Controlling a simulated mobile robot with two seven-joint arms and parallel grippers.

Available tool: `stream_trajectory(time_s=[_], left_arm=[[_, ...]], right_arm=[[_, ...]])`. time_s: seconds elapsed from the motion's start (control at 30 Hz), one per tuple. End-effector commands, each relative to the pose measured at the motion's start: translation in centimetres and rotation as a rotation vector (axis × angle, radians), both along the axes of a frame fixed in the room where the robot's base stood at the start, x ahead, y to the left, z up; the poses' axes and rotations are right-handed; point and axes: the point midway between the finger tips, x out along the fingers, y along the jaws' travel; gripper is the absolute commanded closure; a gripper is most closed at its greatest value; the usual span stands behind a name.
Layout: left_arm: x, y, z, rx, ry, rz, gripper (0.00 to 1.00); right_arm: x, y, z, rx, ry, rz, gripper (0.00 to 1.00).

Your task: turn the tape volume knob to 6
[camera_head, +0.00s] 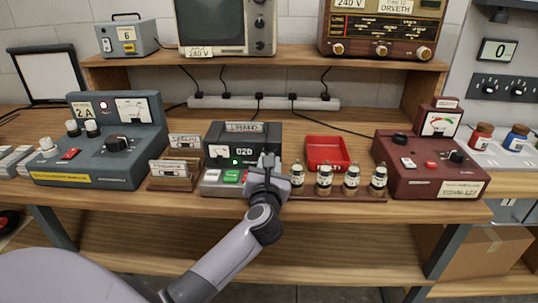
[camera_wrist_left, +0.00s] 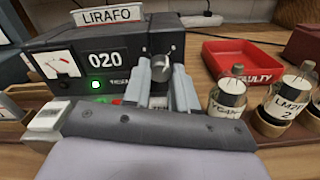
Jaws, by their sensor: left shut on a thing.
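The tape unit (camera_head: 243,138) is a dark box labelled LIRAFO with a meter, a counter reading 020, a lit green lamp and push keys along its front. It also shows in the left wrist view (camera_wrist_left: 130,52). My left gripper (camera_head: 266,166) is at the right part of its front. In the left wrist view, the fingers (camera_wrist_left: 161,78) are shut on a dark round knob (camera_wrist_left: 160,62) on the front panel. The knob's pointer and scale are hidden or too small to read. My right gripper is in neither view.
Several labelled tubes (camera_head: 325,180) stand in a rack close to the right of my left gripper. A red tray (camera_head: 326,153) lies behind them. A card holder (camera_head: 172,178) is left of the unit. A dark red tester (camera_head: 430,175) and a blue-grey console (camera_head: 105,150) flank the bench.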

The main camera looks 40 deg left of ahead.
Motion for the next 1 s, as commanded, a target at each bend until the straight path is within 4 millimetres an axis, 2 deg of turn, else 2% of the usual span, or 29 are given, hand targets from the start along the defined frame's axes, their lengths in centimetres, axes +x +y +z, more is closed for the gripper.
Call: stream_trajectory(time_s=[0.07, 0.4, 0.43, 0.5, 0.83, 1.0], left_arm=[[0.0, 0.0, 0.1, 0.018, 0.013, -0.001, 1.00], [0.0, 0.0, -0.1, 0.027, 0.017, 0.000, 1.00], [0.0, 0.0, -0.1, 0.027, 0.017, -0.001, 0.67], [0.0, 0.0, -0.1, 0.026, 0.016, -0.001, 0.48], [-0.2, -0.1, -0.1, 0.025, 0.016, -0.001, 0.48], [-1.7, -1.1, -0.2, 0.024, 0.016, -0.003, 0.48]], right_arm=[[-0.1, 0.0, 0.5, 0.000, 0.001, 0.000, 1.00], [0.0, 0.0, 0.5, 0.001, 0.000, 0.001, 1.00], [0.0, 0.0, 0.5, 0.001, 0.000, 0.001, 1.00], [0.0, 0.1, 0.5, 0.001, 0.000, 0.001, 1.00], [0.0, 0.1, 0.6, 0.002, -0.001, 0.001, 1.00], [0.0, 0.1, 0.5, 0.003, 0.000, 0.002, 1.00]])
